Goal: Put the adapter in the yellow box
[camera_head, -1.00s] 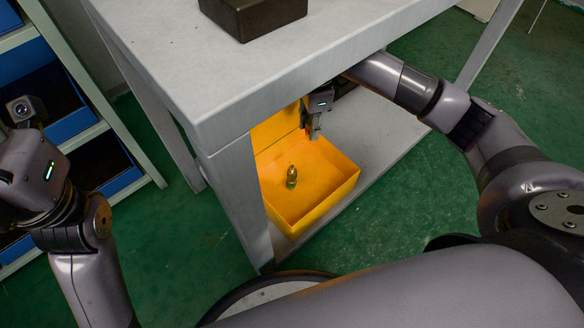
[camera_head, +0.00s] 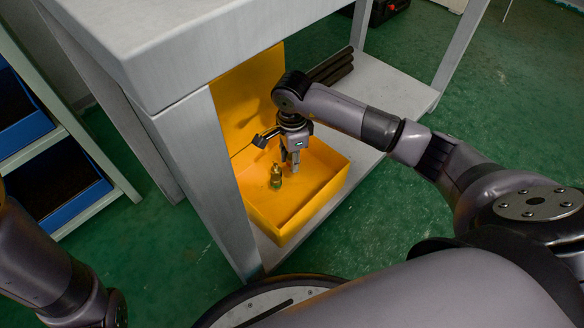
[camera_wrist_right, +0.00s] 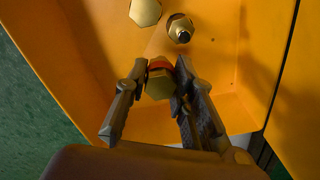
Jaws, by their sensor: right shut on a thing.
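The yellow box (camera_head: 318,195) stands open on the lower shelf of the grey table, its lid raised at the back. My right gripper (camera_wrist_right: 158,78) is shut on a brass hex fitting with a red-orange band, which I take as the adapter (camera_wrist_right: 159,88). In the head view my right gripper (camera_head: 292,165) points down inside the box's outline, and the held adapter cannot be made out. Two other brass pieces show beyond the fingers in the wrist view, one (camera_wrist_right: 145,12) left of the other (camera_wrist_right: 180,28). A brass fitting (camera_head: 276,178) stands upright in the box. My left gripper is out of view.
The grey tabletop (camera_head: 190,45) overhangs the box, and a table leg (camera_head: 205,185) stands close on its left. Dark bars (camera_head: 332,67) lie on the lower shelf behind my right arm. A shelf with blue bins (camera_head: 70,208) stands at the left.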

